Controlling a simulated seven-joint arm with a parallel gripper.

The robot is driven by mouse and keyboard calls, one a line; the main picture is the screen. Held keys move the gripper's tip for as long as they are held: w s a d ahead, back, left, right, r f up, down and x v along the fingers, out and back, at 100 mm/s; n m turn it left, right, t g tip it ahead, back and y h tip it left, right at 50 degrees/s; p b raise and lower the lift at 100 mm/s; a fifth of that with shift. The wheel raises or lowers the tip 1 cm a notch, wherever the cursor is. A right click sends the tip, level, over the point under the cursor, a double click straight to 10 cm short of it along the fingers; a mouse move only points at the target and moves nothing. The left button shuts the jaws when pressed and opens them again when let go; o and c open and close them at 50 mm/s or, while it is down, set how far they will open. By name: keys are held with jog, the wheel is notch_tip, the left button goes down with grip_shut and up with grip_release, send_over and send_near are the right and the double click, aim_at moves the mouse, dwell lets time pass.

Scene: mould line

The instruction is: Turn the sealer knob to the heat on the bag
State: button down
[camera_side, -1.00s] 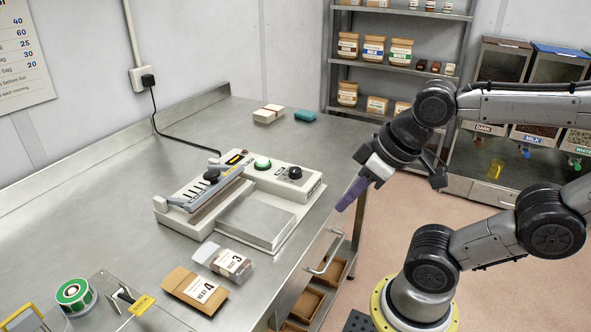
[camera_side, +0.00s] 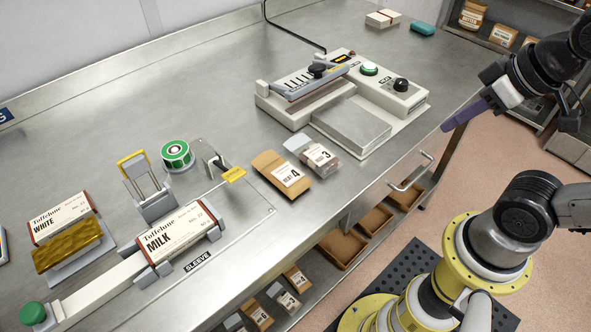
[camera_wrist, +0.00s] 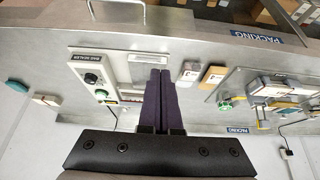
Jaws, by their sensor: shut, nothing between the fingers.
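The bag sealer (camera_side: 335,100) is a pale unit on the steel bench, with its lever bar on the left. Its black knob (camera_side: 401,85) sits at the right end beside a round green button (camera_side: 369,68); the knob also shows in the wrist view (camera_wrist: 92,78). I cannot read its setting. A brown bag marked HEAT 4 (camera_side: 282,174) and a clear-fronted bag marked HEAT 3 (camera_side: 320,157) lie in front of the sealer. My gripper (camera_side: 445,128), with purple fingers, is shut and empty. It is right of the knob, near the bench edge, touching nothing.
A sleeve station with a MILK box (camera_side: 178,231), a WHITE box (camera_side: 62,218) and a green label roll (camera_side: 177,154) stands at the left. A bench handle (camera_side: 411,173) sticks out at the front. Bare bench (camera_side: 210,95) lies left of the sealer.

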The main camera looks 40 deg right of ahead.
dwell(0.3)
jog(key=c, duration=0.8)
grip_release()
jog(key=shift+o, duration=1.4)
jog(key=shift+s+f+n, duration=0.1)
jog(key=shift+s+n, duration=0.1)
jog(key=shift+n, duration=0.4)
jog(key=shift+o, duration=0.4)
jog(key=w+r+n, duration=0.3)
jog(key=r+n, duration=0.1)
jog(key=r, duration=0.2)
jog(key=shift+d+r+n+g, duration=0.15)
jog(key=shift+d+n+g, duration=0.2)
jog(key=shift+n+g, duration=0.05)
jog(key=w+d+r+n+g, duration=0.25)
jog(key=w+d+r, duration=0.25)
jog(key=w, duration=0.4)
jog(key=g, duration=0.3)
send_over(402, 81)
notch_tip(402, 81, down, 8)
notch_tip(402, 81, down, 14)
jog(key=shift+w+r, duration=0.1)
